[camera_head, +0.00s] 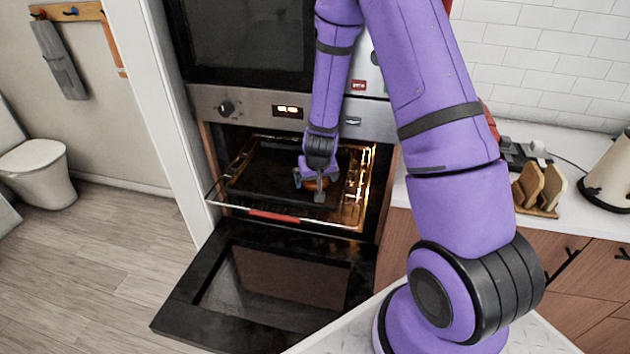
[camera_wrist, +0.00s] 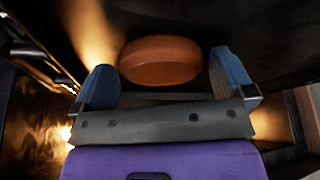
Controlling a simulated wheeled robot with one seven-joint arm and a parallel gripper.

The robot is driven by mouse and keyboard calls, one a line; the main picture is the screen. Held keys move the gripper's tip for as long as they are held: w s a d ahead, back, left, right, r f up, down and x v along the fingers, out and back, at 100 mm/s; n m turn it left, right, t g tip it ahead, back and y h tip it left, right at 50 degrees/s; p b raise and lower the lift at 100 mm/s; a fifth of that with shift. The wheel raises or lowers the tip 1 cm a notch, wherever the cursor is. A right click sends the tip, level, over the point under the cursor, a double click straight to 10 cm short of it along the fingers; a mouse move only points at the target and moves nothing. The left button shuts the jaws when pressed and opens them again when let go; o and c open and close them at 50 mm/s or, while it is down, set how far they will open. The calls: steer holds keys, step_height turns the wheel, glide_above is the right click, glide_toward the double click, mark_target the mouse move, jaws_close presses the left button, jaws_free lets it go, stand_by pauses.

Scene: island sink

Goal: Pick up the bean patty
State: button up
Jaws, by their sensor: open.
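The bean patty (camera_wrist: 160,60) is a round, thick, orange-brown disc on the dark tray inside the open oven. In the wrist view it lies just ahead of my gripper (camera_wrist: 166,82), between the lines of the two blue-padded fingers. The fingers are apart, with nothing held between them. In the head view my gripper (camera_head: 314,184) reaches down into the oven over the dark tray (camera_head: 262,165). A small part of the patty (camera_head: 317,184) shows there, partly hidden by the fingers.
The oven door (camera_head: 180,312) is folded down in front. A wire rack (camera_head: 290,219) with a red front piece is pulled partly out under the tray. The lit oven side walls are close on both sides. A toast holder (camera_head: 540,188) stands on the right counter.

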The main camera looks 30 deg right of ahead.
steer(key=shift+f, duration=0.2)
steer(key=c, duration=0.8)
steer(key=shift+o, duration=0.2)
steer(key=shift+s, duration=0.1)
